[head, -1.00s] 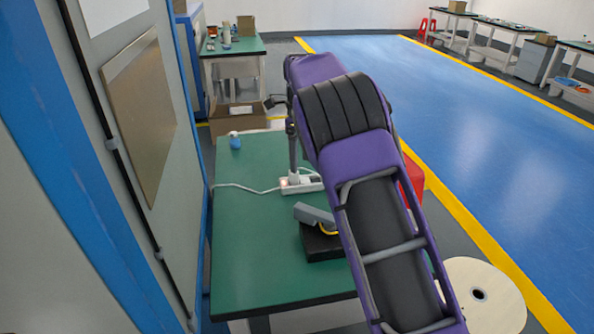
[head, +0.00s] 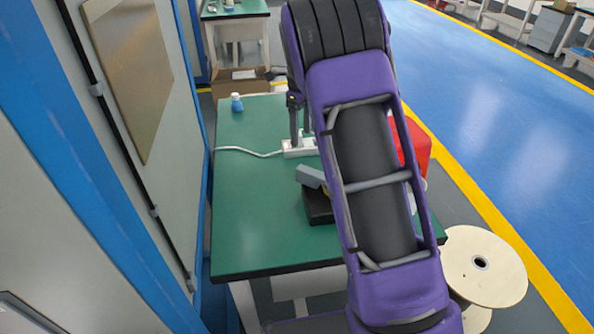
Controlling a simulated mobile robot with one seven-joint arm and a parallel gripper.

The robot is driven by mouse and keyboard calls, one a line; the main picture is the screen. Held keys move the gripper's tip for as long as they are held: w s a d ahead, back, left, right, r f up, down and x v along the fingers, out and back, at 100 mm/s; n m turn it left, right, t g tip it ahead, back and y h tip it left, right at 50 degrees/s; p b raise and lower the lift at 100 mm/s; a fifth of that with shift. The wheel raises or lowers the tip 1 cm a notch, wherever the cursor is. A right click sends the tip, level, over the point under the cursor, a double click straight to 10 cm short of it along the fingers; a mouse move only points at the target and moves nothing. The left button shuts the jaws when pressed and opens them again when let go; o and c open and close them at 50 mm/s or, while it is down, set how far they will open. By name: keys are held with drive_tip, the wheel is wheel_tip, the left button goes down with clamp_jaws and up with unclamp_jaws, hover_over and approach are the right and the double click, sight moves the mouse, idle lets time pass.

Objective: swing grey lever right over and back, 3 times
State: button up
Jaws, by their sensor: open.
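The grey lever (head: 310,177) sits on a black base (head: 318,208) on the green table, its end angled up toward the left. Its right part is hidden behind my purple arm. My gripper (head: 299,134) is open, fingers pointing down, at the far side of the lever, apart from it. In the picture its fingertips show just over the white power strip (head: 298,149); I cannot tell whether they touch it. Most of the gripper's right side is hidden by my arm.
The green table (head: 245,220) has a clear left half, crossed by a white cable (head: 245,151). A blue bottle (head: 236,103) stands at the back left. A red bin (head: 415,150) and a wooden cable reel (head: 490,285) are to the right. A grey cabinet wall borders the left.

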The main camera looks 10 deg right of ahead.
sight(300, 167)
wheel_tip(300, 167, down, 14)
drive_tip(key=shift+r+b, duration=0.1)
drive_tip(key=shift+b, duration=0.45)
clamp_jaws()
idle(1.2)
